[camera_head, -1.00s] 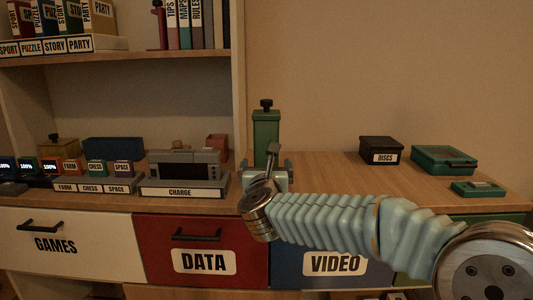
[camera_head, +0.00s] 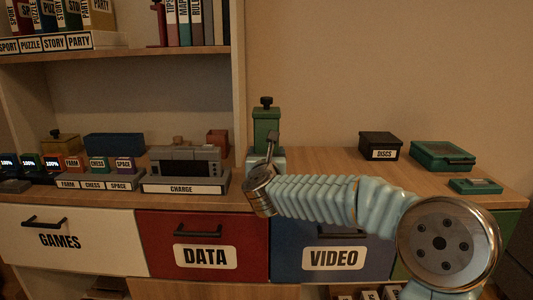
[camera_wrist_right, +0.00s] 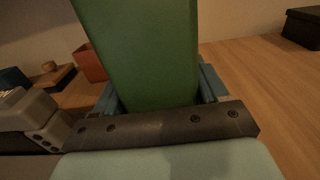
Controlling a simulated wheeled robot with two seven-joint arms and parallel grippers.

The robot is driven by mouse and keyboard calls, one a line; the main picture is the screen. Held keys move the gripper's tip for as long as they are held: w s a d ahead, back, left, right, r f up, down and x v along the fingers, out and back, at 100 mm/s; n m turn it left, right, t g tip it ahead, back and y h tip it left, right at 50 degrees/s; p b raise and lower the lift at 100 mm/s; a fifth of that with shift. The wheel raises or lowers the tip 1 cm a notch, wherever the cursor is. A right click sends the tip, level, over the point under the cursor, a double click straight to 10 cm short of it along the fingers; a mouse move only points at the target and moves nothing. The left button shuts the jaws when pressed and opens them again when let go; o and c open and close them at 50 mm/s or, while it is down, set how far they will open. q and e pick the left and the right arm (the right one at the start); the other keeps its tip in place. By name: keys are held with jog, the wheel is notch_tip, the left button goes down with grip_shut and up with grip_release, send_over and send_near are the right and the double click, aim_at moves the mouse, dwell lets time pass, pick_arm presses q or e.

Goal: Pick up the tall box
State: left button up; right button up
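The tall box (camera_head: 267,130) is green with a black knob on top. It stands upright at the back of the wooden counter, right of the shelf. My right gripper (camera_head: 266,160) is at its lower part, with its wrist in front of the box. In the right wrist view the green box (camera_wrist_right: 145,50) fills the space between the two blue fingers (camera_wrist_right: 160,92), which sit close against its sides. The gripper looks shut on it. The box's base is hidden behind the gripper. My left gripper is out of view.
A grey console on a CHARGE stand (camera_head: 184,184) is close on the left, with a small red box (camera_head: 218,140) behind it. A black DISCS box (camera_head: 380,146) and a green case (camera_head: 442,156) stand on the right. Counter between is clear. Drawers (camera_head: 205,245) lie below.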

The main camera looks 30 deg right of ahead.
jog(key=c, duration=0.5)
jog(key=shift+c, duration=0.2)
jog(key=shift+r, duration=0.2)
